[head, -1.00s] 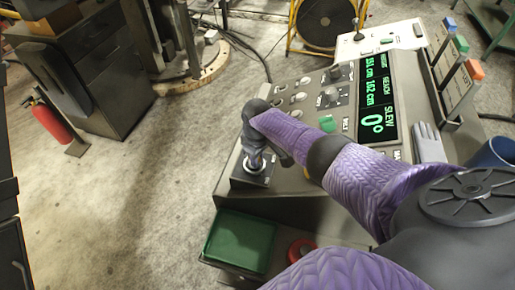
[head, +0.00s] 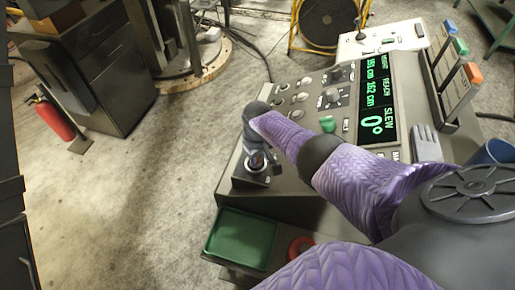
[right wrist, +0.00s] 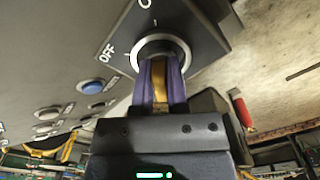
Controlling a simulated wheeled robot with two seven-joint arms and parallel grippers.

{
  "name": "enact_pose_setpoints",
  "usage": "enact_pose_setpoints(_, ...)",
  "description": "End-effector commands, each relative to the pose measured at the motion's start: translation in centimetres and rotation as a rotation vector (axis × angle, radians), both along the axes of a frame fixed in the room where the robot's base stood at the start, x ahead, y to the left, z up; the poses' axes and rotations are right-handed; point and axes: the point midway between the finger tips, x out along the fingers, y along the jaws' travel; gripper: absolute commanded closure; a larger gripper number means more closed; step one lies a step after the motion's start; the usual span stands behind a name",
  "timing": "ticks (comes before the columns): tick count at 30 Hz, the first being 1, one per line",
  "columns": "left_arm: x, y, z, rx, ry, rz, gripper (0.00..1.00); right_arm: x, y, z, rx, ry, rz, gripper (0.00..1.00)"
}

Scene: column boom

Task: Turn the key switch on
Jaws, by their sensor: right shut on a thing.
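The key switch (head: 250,178) sits on a dark square plate at the console's near left corner. In the right wrist view its round metal collar (right wrist: 186,47) shows, with "OFF" printed to its left and another mark, partly cut off, above. The brass-coloured key (right wrist: 160,85) stands in the collar. My right gripper (right wrist: 160,75) is shut on the key, one purple-blue finger on each side. It also shows in the head view (head: 257,162), over the switch. The exact angle of the key is hard to tell. My left gripper is out of view.
The console's screen (head: 375,100) reads "SLEW 0°". A blue button (right wrist: 93,86) and several other buttons lie beside the switch. A green tray (head: 240,238) and a red round button (head: 300,246) are below the console front. Open floor lies left of it.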

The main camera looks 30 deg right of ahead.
Motion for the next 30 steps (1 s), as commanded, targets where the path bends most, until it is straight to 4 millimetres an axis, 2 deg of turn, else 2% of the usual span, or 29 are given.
enact_pose_setpoints(5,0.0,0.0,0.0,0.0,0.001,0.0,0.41,0.2,0.0,0.1,0.001,-0.006,-0.001,1.0)
enact_pose_setpoints(6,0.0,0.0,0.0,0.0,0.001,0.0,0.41,0.2,0.0,0.1,0.001,-0.005,-0.001,0.74)
enact_pose_setpoints(10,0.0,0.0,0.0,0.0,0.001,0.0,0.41,0.1,0.0,0.1,0.0,-0.004,0.0,0.47)
enact_pose_setpoints(19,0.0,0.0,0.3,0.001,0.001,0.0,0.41,0.1,0.0,0.5,0.0,-0.002,0.0,0.47)
enact_pose_setpoints(25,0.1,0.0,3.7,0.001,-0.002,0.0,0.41,0.1,-0.1,5.5,-0.001,-0.005,0.001,0.47)
enact_pose_setpoints(30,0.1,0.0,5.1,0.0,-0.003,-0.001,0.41,0.1,0.0,8.9,0.0,-0.006,0.001,0.47)
